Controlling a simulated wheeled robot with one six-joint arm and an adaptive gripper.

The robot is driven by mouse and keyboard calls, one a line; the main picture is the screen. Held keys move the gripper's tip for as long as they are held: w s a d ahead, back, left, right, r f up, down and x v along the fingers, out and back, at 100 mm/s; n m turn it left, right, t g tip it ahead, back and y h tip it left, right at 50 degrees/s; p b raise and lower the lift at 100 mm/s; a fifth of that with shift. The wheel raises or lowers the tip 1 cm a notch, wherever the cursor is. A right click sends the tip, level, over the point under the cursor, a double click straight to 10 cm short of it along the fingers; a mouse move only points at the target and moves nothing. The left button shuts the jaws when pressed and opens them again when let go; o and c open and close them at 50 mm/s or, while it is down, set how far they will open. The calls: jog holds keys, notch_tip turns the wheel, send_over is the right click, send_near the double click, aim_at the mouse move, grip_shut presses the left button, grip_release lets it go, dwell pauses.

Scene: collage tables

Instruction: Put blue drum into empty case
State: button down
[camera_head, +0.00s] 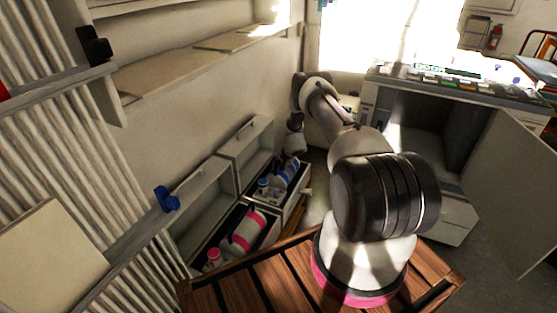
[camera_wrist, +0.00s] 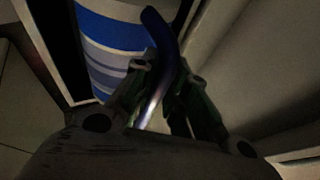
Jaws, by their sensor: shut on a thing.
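The blue drum (camera_head: 287,171), white with blue bands, lies in the right-hand open case (camera_head: 297,196). In the wrist view the blue drum (camera_wrist: 112,48) is at the upper left, close beyond the fingers. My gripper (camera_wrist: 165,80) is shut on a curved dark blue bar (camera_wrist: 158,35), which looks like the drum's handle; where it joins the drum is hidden. In the head view my gripper (camera_head: 294,150) is just above the drum, its fingertips hard to make out.
A front case (camera_head: 230,257) holds a pink and white drum (camera_head: 244,231) and a pink-capped bottle (camera_head: 214,257). A blue-capped bottle (camera_head: 263,186) lies beside the blue drum. A blue object (camera_head: 166,199) sits on the ledge at left. A slatted wooden top (camera_head: 260,283) is in front.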

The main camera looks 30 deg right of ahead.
jog(key=shift+w+f, duration=0.1)
jog(key=shift+f, duration=0.9)
jog(key=c, duration=1.9)
grip_release()
jog(key=shift+f, duration=0.25)
jog(key=o, duration=0.5)
jog(key=shift+r, duration=0.1)
